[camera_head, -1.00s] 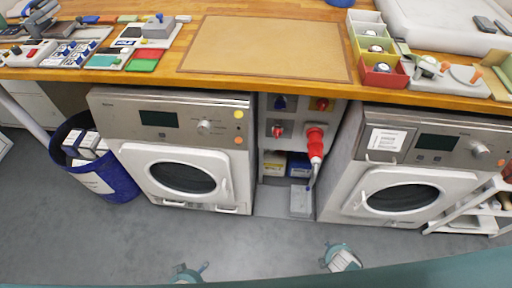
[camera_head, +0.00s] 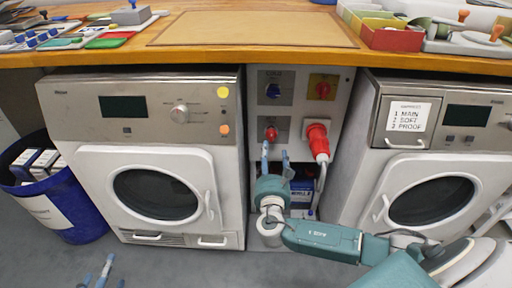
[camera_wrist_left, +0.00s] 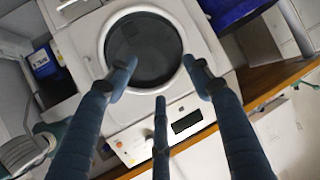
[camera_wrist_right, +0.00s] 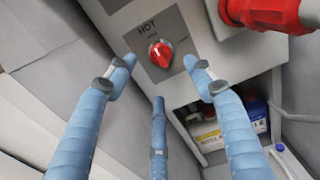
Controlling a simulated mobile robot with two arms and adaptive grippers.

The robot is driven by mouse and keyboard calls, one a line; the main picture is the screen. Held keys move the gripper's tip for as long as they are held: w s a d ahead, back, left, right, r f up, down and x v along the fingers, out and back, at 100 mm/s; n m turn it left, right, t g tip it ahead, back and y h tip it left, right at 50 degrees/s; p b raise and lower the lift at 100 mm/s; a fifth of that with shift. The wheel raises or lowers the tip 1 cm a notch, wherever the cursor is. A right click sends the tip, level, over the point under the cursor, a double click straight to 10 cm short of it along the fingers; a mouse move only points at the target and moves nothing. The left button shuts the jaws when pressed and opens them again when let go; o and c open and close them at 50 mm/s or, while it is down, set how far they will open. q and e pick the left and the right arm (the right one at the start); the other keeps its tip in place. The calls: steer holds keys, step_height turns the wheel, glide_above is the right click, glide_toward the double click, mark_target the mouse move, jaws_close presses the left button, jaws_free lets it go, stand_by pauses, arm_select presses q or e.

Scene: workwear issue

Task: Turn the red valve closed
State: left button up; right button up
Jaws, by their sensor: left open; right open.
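The red valve (camera_head: 271,133) is a small round knob on a grey plate, low on the left of the panel between the two washers. In the right wrist view the red valve (camera_wrist_right: 160,54) has a pale pointer mark and sits under the word HOT; the smaller lettering is unreadable. My right gripper (camera_head: 275,153) is open and empty just below and in front of the valve. In the right wrist view its fingers (camera_wrist_right: 158,76) spread around the valve's line of sight, apart from it. My left gripper (camera_head: 98,270) is open and empty, low at the left, before the left washer (camera_wrist_left: 143,48).
A blue knob (camera_head: 272,91) and a red knob on yellow (camera_head: 322,89) sit above the valve. A large red plug (camera_head: 317,138) juts out at its right. Bottles (camera_wrist_right: 210,133) stand below. Washers flank the panel; the wooden counter (camera_head: 110,55) overhangs. A blue bin (camera_head: 75,215) stands left.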

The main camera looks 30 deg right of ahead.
mark_target(271, 136)
steer(key=b+x, duration=0.1)
steer(key=x, duration=0.4)
steer(key=shift+w, duration=0.15)
steer(key=b+x, duration=0.2)
steer(key=x, duration=0.3)
arm_select(q)
steer(key=w+d+r+t+h, duration=0.1)
steer(key=r+t, duration=0.3)
steer(key=r, duration=0.5)
steer(key=w+d+r+t+h, duration=0.1)
steer(key=r+t, duration=0.3)
steer(key=r, duration=0.5)
steer(key=shift+w+d+r+t+h, duration=0.2)
steer(key=shift+d+t+h, duration=0.2)
steer(key=shift+d+h, duration=0.15)
arm_select(e)
steer(key=shift+w+d, duration=0.2)
steer(key=shift+r, duration=0.1)
steer(key=c, duration=1.1)
